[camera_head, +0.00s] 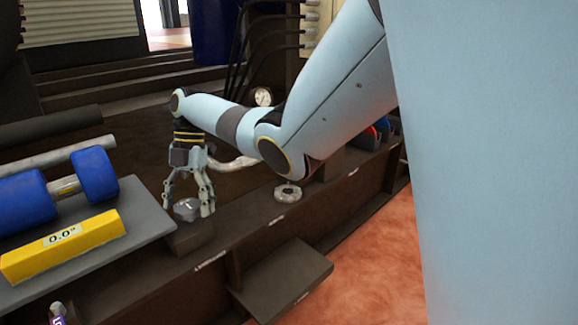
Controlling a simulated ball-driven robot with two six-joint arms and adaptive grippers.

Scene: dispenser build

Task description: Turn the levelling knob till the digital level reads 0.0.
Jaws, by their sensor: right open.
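The yellow digital level (95,232) lies on the grey plate (147,214) at the left, and its display reads 0.0°. A grey metallic knob (187,208), apparently the levelling knob, sits on a dark block just right of the plate. My right gripper (188,212) points down, open, with a finger on each side of this knob. I cannot tell whether the fingers touch it. My left gripper is not in view.
Blue rollers (95,175) on a metal shaft stand behind the level. Another round metal fitting (288,192) sits on the dark ledge to the right. A dark step (283,282) juts out over the orange floor (370,265).

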